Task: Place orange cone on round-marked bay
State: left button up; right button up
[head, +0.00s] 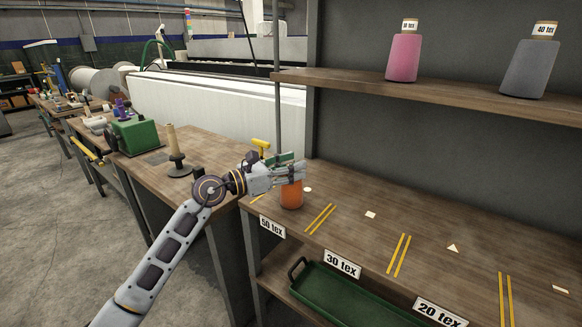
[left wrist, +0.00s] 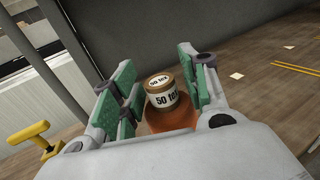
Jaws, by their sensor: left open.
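The orange cone (head: 291,195) stands upright, apparently on the wooden shelf, in the leftmost bay, behind the 50 tex label (head: 271,226). The white round mark (head: 307,189) shows just right of it. In the left wrist view the cone (left wrist: 170,121) shows its tan top with a 50 tex band. My left gripper (head: 292,170) is at the cone's top, its green-padded fingers open on either side of it. In the left wrist view a gap shows between the cone and the left pads; contact on the right cannot be told. My right gripper is not in view.
Yellow stripes (head: 319,218) divide the bays; a square mark (head: 370,214) and a triangle mark (head: 453,248) lie farther right. Pink (head: 404,57) and grey (head: 530,68) cones stand on the upper shelf. A green tray (head: 345,297) is below. A workbench (head: 205,149) stands left.

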pick_arm(q)
jog(key=shift+r, duration=0.15)
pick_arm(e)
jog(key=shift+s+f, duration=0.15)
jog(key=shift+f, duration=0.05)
pick_arm(q)
jog(key=shift+a, duration=0.15)
jog(key=shift+s+a, duration=0.2)
jog(key=shift+a, duration=0.05)
jog(key=v, duration=1.1)
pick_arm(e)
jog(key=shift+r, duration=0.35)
